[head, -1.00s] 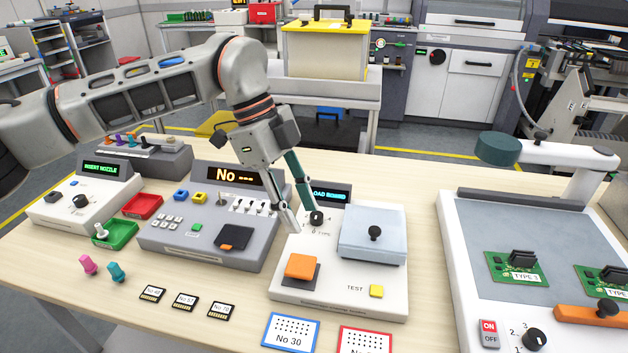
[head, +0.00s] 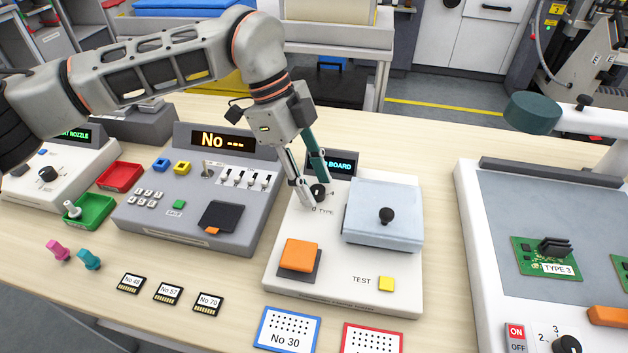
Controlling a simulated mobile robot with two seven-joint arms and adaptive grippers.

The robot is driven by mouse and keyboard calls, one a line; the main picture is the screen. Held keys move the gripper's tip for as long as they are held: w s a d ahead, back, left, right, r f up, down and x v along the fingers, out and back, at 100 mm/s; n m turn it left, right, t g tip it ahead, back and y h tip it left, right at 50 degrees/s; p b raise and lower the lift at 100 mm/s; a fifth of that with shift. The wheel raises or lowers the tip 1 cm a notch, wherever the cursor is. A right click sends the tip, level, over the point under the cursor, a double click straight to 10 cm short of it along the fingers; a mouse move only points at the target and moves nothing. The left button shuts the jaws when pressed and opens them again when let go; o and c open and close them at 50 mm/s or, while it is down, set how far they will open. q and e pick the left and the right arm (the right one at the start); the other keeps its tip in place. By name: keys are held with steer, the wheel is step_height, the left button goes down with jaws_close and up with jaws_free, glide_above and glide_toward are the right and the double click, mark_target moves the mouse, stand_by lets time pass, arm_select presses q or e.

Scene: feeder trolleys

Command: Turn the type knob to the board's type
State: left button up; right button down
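The dark type knob (head: 320,192) sits on the white tester (head: 340,287), beside the word TYPE and below a display reading "BOARD", its left part hidden. My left gripper (head: 315,192) points down at the knob. Its fingertips are apart, one at the knob's left edge and the teal one at its far side. I cannot tell whether they press on it, and they hide part of its scale. A green board (head: 535,260) labelled TYPE 3 lies on the grey bed of the white machine at right. My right gripper is not in view.
On the tester, a grey-blue lid (head: 380,207) with a black knob is right of the gripper. An orange block (head: 298,254) and a yellow TEST button (head: 386,284) are in front. A grey console (head: 140,215) stands left. A second dark knob (head: 567,345) is at lower right.

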arm_select(q)
steer(key=shift+d+f, duration=0.1)
steer(key=shift+f, duration=0.1)
jaws_close()
